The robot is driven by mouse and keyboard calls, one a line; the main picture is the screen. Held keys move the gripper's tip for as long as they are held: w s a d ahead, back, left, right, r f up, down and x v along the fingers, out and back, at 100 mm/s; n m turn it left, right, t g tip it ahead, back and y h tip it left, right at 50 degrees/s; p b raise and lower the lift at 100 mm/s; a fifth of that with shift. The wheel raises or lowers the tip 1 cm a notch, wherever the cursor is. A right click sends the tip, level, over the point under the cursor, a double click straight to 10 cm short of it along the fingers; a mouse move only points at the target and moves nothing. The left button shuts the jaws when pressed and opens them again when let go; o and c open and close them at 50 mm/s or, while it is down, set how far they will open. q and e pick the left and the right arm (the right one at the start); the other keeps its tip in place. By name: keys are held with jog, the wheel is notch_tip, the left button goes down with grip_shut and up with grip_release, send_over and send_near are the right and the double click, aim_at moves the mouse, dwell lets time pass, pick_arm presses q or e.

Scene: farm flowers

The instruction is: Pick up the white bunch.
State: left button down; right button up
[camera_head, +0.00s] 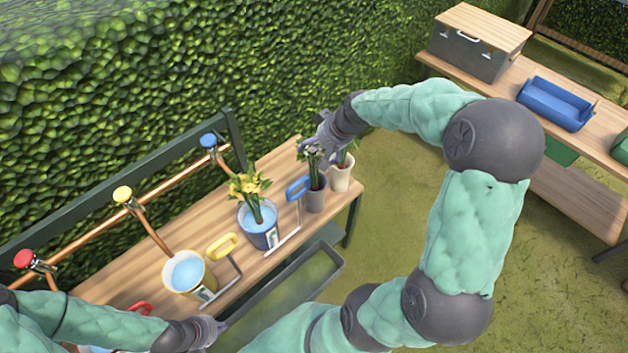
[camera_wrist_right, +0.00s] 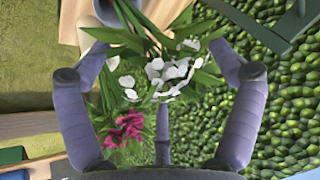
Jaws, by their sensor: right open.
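The white bunch (camera_head: 313,153) stands in a grey pot (camera_head: 315,197) near the right end of the wooden bench. In the right wrist view, its white flowers (camera_wrist_right: 150,72) and green stems lie between the spread fingers. My right gripper (camera_head: 320,146) is at the bunch, open around it; the right wrist view shows my right gripper (camera_wrist_right: 160,60) not closed on the stems. My left gripper (camera_head: 217,331) is low at the left, by the bench's front edge, and its fingers are too small to judge.
A white pot (camera_head: 341,177) stands close beside the grey pot; pink flowers (camera_wrist_right: 123,130) show near the white ones. Yellow flowers (camera_head: 248,186) stand in a blue-rimmed bucket (camera_head: 259,238). A yellow-rimmed bucket (camera_head: 190,274) is further left. A hedge (camera_head: 200,70) rises behind the bench.

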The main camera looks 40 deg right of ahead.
jog(key=x, duration=0.2)
jog(key=b+x, duration=0.1)
jog(key=x, duration=0.1)
jog(key=shift+w+d+f, duration=0.15)
jog(key=shift+f, duration=0.2)
jog(key=c, duration=1.7)
notch_tip(320, 180, up, 18)
jog(key=p, duration=0.5)
jog(key=shift+r, duration=0.1)
notch_tip(320, 180, up, 3)
jog(key=shift+f+p, duration=0.25)
jog(key=shift+p, duration=0.75)
